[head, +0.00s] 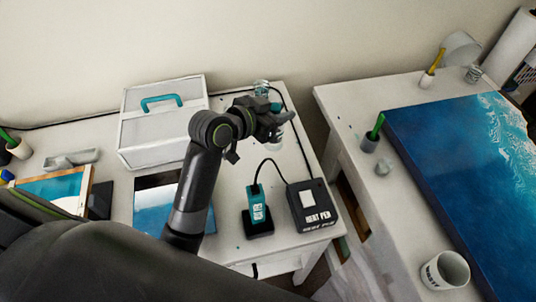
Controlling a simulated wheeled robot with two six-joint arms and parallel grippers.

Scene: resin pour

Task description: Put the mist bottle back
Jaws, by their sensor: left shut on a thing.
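My left gripper (272,122) is at the back right of the left table, to the right of the white box. It is shut on what looks like the mist bottle (277,139). The fingers cover its middle, so only a pale part shows below them and a bit of teal above. I cannot tell whether its base touches the table. My right gripper is not in view.
A clear jar with teal (261,88) stands just behind the gripper. The white box (163,120) with a teal handle is left of it. A heat pen (257,212) and its black control box (310,205) stand in front, with a cable. The right table (345,95) holds a blue resin panel (460,170).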

